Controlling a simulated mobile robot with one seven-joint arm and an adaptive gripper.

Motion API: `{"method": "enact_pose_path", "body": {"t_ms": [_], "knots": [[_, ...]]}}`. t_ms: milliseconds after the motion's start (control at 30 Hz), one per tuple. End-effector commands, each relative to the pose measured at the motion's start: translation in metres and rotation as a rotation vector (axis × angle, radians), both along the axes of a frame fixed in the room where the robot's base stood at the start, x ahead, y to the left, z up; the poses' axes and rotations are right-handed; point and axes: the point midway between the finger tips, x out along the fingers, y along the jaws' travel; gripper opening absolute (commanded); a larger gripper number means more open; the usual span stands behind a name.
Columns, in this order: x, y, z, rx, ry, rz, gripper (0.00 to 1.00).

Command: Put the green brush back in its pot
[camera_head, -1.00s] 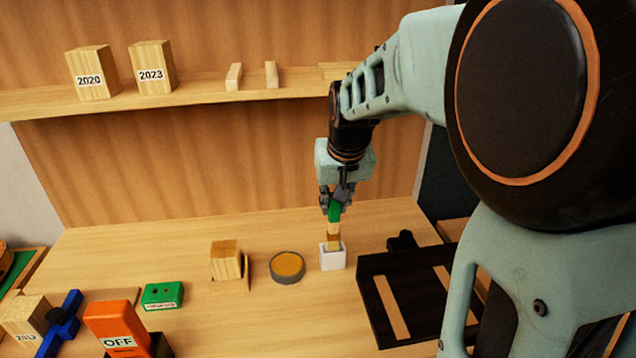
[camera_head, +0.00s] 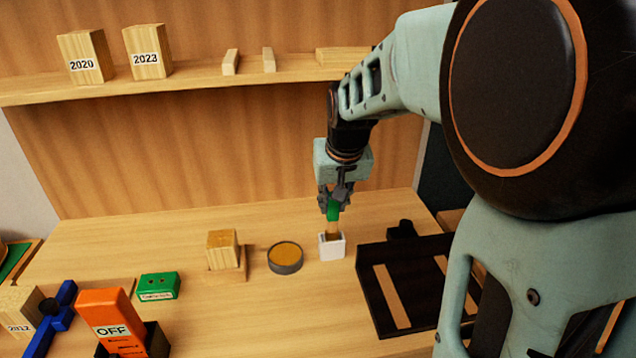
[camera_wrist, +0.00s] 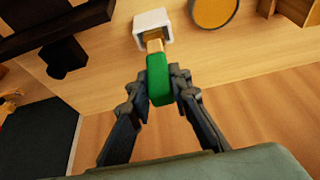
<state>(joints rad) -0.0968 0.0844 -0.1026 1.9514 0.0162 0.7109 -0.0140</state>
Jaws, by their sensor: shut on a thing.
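The green brush (camera_head: 333,210) has a green handle and a tan lower part pointing down. My gripper (camera_head: 334,197) is shut on the green handle. The white square pot (camera_head: 332,247) stands on the bench directly below. The brush's lower end reaches into the pot's mouth, and its tip is hidden by the pot wall. In the wrist view the green handle (camera_wrist: 158,80) sits between my two fingers, and the tan part runs to the opening of the white pot (camera_wrist: 152,22). The brush looks near upright in the head view.
A round grey tin with an amber top (camera_head: 285,257) stands close left of the pot. A dark slotted frame (camera_head: 374,300) lies to the right. A wooden block (camera_head: 222,250), a green box (camera_head: 158,286) and an orange OFF block (camera_head: 110,322) are further left. A shelf (camera_head: 200,85) runs behind.

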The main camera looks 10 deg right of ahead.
Motion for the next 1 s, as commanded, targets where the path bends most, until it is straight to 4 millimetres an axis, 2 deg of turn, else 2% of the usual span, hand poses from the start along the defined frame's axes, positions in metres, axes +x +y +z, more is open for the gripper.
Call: {"method": "enact_pose_path", "body": {"t_ms": [500, 533, 700, 1000], "knots": [[0.000, 0.000, -0.017, 0.000, 0.000, 0.000, 0.00], [0.000, 0.000, -0.016, 0.000, 0.000, 0.000, 0.19], [0.000, 0.000, -0.015, 0.000, 0.000, 0.000, 0.38], [0.000, 0.000, -0.014, 0.000, 0.000, 0.000, 0.38]]}}
